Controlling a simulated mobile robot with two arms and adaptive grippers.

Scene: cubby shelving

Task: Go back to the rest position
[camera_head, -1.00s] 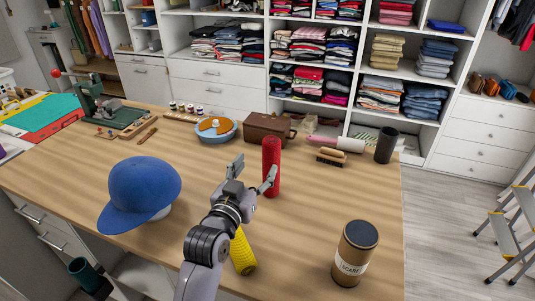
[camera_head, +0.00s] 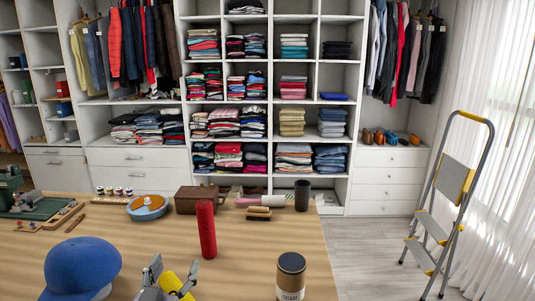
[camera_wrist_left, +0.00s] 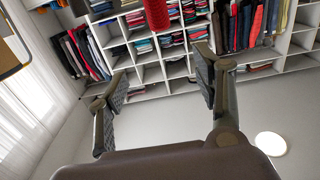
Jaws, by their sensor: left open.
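My left gripper (camera_head: 172,281) is at the bottom of the head view, over the near part of the wooden table (camera_head: 245,262). Its two fingers are spread and nothing is held between them. In the left wrist view the open fingers (camera_wrist_left: 158,88) show with a clear gap. A red cylinder (camera_head: 206,230) stands upright on the table just beyond the gripper, apart from it. It also shows in the left wrist view at the top (camera_wrist_left: 157,14). My right gripper is in neither view.
A blue cap (camera_head: 80,265) is left of the gripper and a brown canister (camera_head: 290,277) is to the right. A brown box (camera_head: 196,199), a brush (camera_head: 258,213) and a dark cup (camera_head: 302,195) line the far edge. A stepladder (camera_head: 447,205) stands on the floor at right.

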